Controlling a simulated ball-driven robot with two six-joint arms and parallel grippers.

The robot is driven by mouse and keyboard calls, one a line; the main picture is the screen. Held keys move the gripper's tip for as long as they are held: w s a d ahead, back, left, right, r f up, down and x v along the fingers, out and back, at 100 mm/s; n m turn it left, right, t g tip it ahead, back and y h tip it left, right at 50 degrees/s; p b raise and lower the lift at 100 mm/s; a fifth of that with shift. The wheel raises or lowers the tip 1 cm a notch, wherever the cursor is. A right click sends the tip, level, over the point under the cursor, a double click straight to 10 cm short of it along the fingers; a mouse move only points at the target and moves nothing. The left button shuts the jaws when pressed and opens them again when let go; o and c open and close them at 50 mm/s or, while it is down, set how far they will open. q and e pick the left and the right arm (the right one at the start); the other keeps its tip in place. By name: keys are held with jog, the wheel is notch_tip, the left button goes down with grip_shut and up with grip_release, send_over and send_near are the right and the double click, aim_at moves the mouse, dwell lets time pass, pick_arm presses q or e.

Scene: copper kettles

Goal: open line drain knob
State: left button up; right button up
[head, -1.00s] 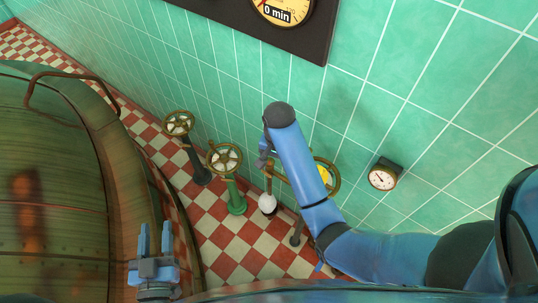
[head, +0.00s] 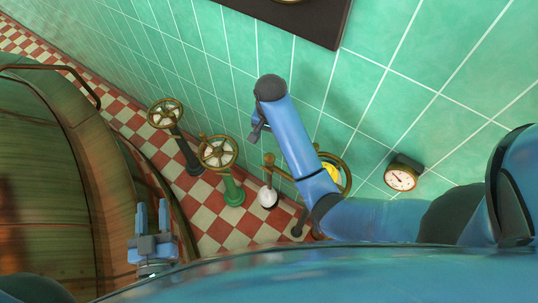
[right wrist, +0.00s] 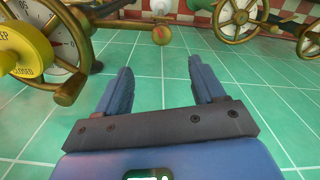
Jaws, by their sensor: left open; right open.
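No readable label marks the line drain knob. A small round brown knob (head: 268,159) sits above a white bulb-shaped part (head: 268,197) near the wall; a round knob also shows at the top of the right wrist view (right wrist: 162,35). My right gripper (right wrist: 158,75) is open and empty, its fingers apart and pointing toward that knob without touching it. My left gripper (head: 152,218) is open and empty beside the copper kettle, away from the valves.
Handwheels stand on a black post (head: 165,113) and a green post (head: 218,152). A wheel with a yellow tag reading "closed" (right wrist: 25,48) is left of my right gripper. A dial gauge (head: 401,178) is on the tiled wall. The copper kettle (head: 50,190) fills the left.

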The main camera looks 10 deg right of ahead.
aim_at(270, 157)
jog(key=f+b, duration=0.1)
jog(key=f, duration=0.4)
jog(key=f+b, duration=0.1)
jog(key=f, duration=0.4)
jog(key=f+b, duration=0.1)
jog(key=f, duration=0.3)
jog(key=shift+w+f, duration=0.3)
jog(key=shift+f, duration=0.1)
jog(key=shift+c, duration=0.2)
jog(key=c, duration=1)
